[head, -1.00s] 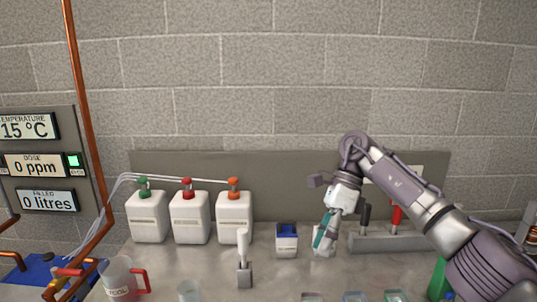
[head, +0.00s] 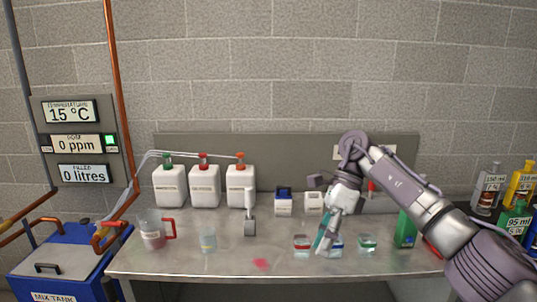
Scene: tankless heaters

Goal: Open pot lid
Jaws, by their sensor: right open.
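Three small pots stand in a row on the bench: one with a red band (head: 302,244), one blue (head: 337,245), partly hidden behind my gripper, and one green (head: 367,243). Each seems to have a pale top; the lids are too small to make out clearly. My right gripper (head: 322,243) is open and points down, overlapping the blue pot in the picture. I cannot tell whether it touches that pot. My left gripper is not in view.
On the metal bench (head: 200,265) are three white canisters (head: 205,187), a jug with a red handle (head: 153,236), a clear beaker (head: 208,242) and a blue-topped box (head: 284,203). A blue mix tank (head: 60,262) stands left. Bottles (head: 520,215) stand right. The bench's front is mostly clear.

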